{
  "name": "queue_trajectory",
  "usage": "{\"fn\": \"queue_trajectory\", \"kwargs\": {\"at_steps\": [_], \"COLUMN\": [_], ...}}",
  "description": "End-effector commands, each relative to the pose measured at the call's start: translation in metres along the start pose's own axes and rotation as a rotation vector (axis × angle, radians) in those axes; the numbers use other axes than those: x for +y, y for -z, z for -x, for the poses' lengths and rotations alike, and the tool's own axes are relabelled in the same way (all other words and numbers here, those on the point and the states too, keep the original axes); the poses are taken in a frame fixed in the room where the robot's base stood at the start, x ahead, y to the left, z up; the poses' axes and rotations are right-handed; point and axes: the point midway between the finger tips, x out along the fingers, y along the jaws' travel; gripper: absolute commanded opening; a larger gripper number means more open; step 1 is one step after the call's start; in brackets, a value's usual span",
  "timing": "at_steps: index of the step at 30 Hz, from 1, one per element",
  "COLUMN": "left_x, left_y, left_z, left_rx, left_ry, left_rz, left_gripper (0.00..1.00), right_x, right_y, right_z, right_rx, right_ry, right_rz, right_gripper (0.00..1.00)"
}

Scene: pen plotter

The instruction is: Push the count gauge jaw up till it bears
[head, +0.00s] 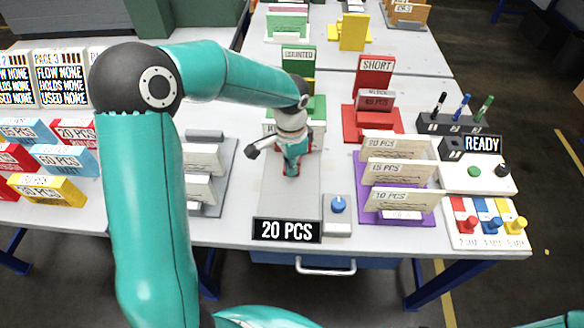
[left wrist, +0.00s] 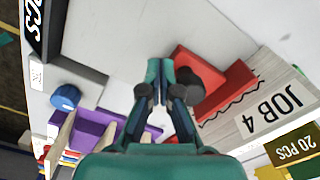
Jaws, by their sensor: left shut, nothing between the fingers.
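The count gauge shows in the head view as a grey bed (head: 288,205) with a black "20 PCS" display (head: 287,230) at its near end. A red piece (left wrist: 236,88), which looks like the gauge jaw, lies on the bed in the left wrist view, beside a pale card (left wrist: 265,118) marked "JOB 4". In the head view my gripper mostly hides it. My left gripper (head: 291,170) is shut and empty, pointing down over the bed. Its fingertips (left wrist: 160,66) are right beside the red piece; I cannot tell whether they touch. My right gripper is not in view.
A blue knob (head: 338,205) stands right of the bed. Further right is a purple rack (head: 395,214) with several cards. A grey rack (head: 228,180) stands left. Red (head: 373,122) and green (head: 318,105) holders stand behind. The near part of the bed is clear.

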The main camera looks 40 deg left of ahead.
Motion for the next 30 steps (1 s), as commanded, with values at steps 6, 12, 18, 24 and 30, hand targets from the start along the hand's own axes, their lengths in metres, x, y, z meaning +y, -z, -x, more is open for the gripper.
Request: {"fn": "queue_trajectory", "kwargs": {"at_steps": [6, 12, 18, 24, 30], "left_x": [0.000, 0.000, 0.000, 0.000, 0.001], "left_y": [0.000, 0.000, 0.000, 0.000, 0.000], "left_z": [0.021, 0.037, 0.053, 0.068, 0.070], "left_rx": [-0.001, -0.001, -0.002, -0.002, -0.002], "left_ry": [-0.001, -0.001, -0.001, -0.001, -0.002], "left_rz": [0.000, 0.000, 0.000, 0.000, 0.000], "left_gripper": [0.00, 0.00, 0.00, 0.00, 0.00], "right_x": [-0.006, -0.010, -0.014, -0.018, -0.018], "right_y": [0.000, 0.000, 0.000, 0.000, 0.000], "right_z": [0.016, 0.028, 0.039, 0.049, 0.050], "right_rx": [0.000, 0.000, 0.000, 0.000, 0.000], "right_ry": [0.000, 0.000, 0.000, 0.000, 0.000], "right_rz": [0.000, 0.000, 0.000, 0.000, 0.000], "right_gripper": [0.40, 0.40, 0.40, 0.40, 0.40]}}
